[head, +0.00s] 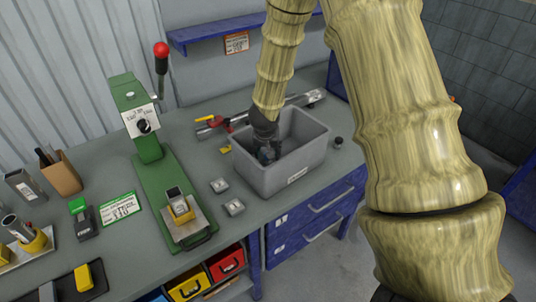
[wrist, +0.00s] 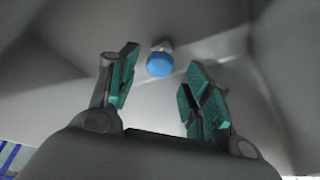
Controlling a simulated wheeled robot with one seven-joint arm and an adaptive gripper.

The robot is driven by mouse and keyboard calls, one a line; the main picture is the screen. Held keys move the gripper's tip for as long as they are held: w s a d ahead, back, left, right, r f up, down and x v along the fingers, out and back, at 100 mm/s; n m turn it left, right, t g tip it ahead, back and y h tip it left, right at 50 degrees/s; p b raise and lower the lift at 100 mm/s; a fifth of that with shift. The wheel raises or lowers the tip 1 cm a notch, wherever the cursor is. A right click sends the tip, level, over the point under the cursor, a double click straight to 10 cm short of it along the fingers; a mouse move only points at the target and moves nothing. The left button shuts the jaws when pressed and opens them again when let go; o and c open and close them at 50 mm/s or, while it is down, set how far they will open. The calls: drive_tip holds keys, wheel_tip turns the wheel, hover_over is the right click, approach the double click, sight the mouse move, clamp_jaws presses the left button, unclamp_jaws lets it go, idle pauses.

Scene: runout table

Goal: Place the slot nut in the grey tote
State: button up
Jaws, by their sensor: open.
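The grey tote (head: 297,172) stands on the bench near the front right edge. My gripper (head: 266,153) reaches down into it from above. In the wrist view my gripper (wrist: 162,78) is open, with its two teal-padded fingers apart. A small part with a blue round face and a grey end (wrist: 159,62) lies inside the tote, beyond and between the fingertips, with no finger touching it that I can see. It may be the slot nut, but its shape is not clear. The tote's pale walls (wrist: 70,35) surround the gripper.
A green press (head: 150,150) with a red-knobbed lever stands left of the tote. Two small grey blocks (head: 234,207) lie between them. A long metal rail (head: 300,98) lies behind the tote, and a small dark knob (head: 338,142) sits to its right. A blue shelf (head: 215,33) hangs above.

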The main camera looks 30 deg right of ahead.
drive_tip(key=p+v, duration=0.2)
drive_tip(key=v, duration=0.6)
